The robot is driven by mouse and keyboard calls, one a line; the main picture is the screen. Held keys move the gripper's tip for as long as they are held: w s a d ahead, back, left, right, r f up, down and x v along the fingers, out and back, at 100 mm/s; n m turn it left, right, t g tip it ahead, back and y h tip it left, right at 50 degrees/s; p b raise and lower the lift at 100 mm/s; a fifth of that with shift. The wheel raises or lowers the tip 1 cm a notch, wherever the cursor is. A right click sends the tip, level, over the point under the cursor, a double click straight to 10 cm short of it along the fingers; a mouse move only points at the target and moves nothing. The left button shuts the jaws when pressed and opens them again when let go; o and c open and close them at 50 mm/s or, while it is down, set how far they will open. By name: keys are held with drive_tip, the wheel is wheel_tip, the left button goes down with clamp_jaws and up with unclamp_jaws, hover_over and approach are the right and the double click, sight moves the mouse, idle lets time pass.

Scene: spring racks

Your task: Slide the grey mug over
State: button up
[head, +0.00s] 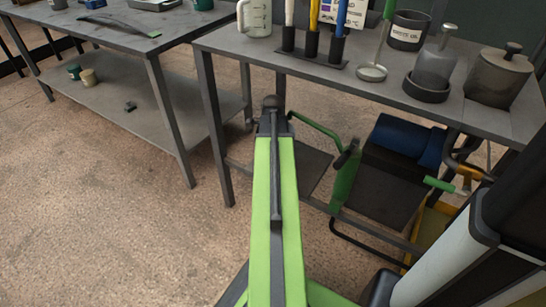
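A dark grey mug (406,36) with a pale printed label stands upright on the right-hand workbench (345,82), near its back edge. A ladle-like tool with a green handle (386,42) is just left of it, and a grey bottle-shaped thing stands to its right. A pale mug or jug (257,18) with markings stands at the bench's left end. My gripper is not recognisable in this view, so its place relative to the dark mug cannot be told.
A lidded grey pot (498,75) and a pen holder (311,50) share the bench. A second table (115,38) with a lower shelf stands left. A long green piece (261,200) reaches up the middle. A blue bundle (410,140) lies under the bench. Floor at left is clear.

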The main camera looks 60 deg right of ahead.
drive_tip(key=shift+f, duration=0.2)
clamp_jaws()
idle(1.3)
